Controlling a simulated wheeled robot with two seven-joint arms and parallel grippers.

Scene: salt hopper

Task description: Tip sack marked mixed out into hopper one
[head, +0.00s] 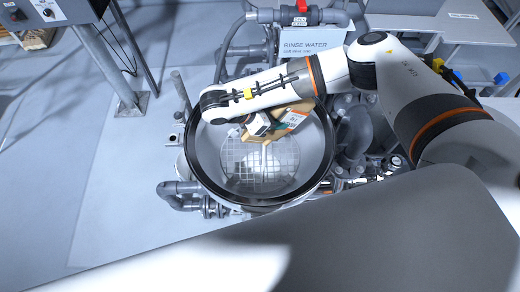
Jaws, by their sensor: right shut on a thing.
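A round hopper (196,165) with a dark rim and grey inner wall stands in the middle of the head view. A wire grid (236,178) lies inside it, with a pale heap that looks like salt (272,165) on and under it. My right gripper (262,128) is over the hopper's mouth, shut on a tan sack (297,118) with a white, green and orange label. The sack is tilted, partly hidden by my right arm, and its marking is too small to read. A pale streak shows below the sack. No number shows on the hopper. My left gripper is not in view.
Grey pipes and valves surround the hopper, with a red-handled valve (302,7) behind it. A rinse water sign (305,48) stands at the back. A control box (45,12) on a post is at upper left. The floor at left is clear.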

